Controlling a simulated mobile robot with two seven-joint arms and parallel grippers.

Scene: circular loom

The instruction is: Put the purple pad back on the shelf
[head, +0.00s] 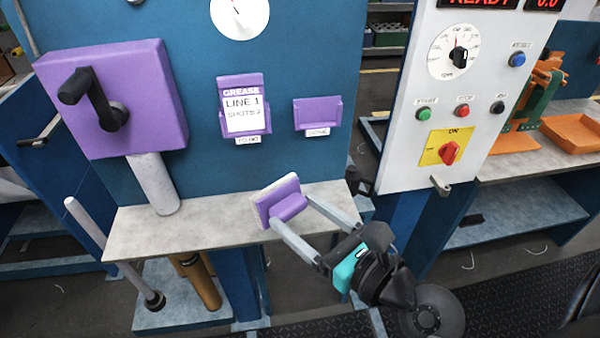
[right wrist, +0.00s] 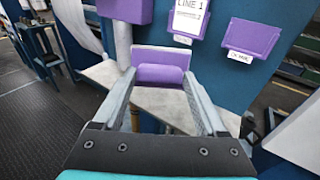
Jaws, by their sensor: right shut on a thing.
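The purple pad (head: 283,202) is a small purple block with a pale-edged flat plate on its far side. My right gripper (head: 292,210) is shut on it, one finger on each side of the block. The right wrist view also shows the pad (right wrist: 162,74) between the fingertips. In the head view the pad appears over the right part of the grey shelf (head: 175,235). I cannot tell whether it touches the shelf. The shelf also shows below the pad in the right wrist view (right wrist: 168,105). My left gripper is not in view.
Above the shelf, a blue panel (head: 205,150) carries a purple "LINE 1" card holder (head: 243,105), a purple "DONE" holder (head: 318,113) and a purple box with a black crank (head: 130,100). A white control panel (head: 420,150) rises at right.

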